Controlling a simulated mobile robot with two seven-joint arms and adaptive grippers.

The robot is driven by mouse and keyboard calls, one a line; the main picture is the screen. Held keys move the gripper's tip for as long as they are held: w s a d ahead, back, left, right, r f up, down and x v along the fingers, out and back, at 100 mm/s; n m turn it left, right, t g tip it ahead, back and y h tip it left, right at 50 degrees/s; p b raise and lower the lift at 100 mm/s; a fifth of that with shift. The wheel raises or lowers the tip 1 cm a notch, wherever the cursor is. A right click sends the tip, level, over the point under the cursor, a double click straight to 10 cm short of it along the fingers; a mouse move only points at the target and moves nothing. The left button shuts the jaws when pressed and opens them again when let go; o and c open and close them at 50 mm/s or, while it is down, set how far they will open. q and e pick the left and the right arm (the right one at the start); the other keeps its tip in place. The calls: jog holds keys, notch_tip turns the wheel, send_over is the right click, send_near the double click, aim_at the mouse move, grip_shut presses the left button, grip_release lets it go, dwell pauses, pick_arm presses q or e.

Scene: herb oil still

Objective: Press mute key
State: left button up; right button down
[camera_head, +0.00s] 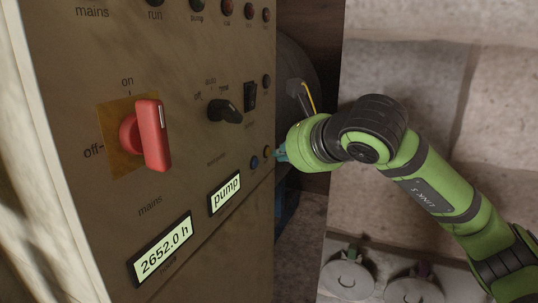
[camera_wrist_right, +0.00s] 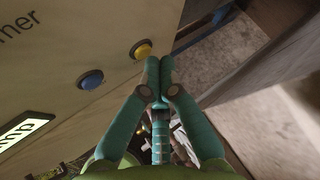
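No label reading "mute" is legible in either view. Two small round buttons sit low on the panel's right side. One is blue (camera_head: 254,162) and the other is yellow (camera_head: 266,152). In the right wrist view the blue button (camera_wrist_right: 92,80) and the yellow button (camera_wrist_right: 141,50) show larger. My right gripper (camera_head: 280,153) is at the panel's right edge, with teal fingers. Its fingertips (camera_wrist_right: 159,62) are together with nothing between them. They are just right of the yellow button; I cannot tell whether they touch it. My left gripper is in neither view.
The control panel (camera_head: 190,55) carries a red mains switch (camera_head: 153,135), a black rotary knob (camera_head: 225,111), a black rocker (camera_head: 250,96) and lit displays reading "pump" (camera_head: 225,193) and "2652.0 h" (camera_head: 160,250). Grey round objects (camera_head: 347,279) lie lower right. Right of the panel's edge is a gap.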

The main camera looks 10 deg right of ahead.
jog(key=shift+s+d, duration=0.25)
jog(key=shift+d, duration=0.05)
jog(key=shift+s+d+b, duration=0.7)
jog(key=shift+d, duration=0.35)
jog(key=shift+s+d+b, duration=0.65)
jog(key=shift+s+d, duration=0.05)
jog(key=shift+d, duration=0.35)
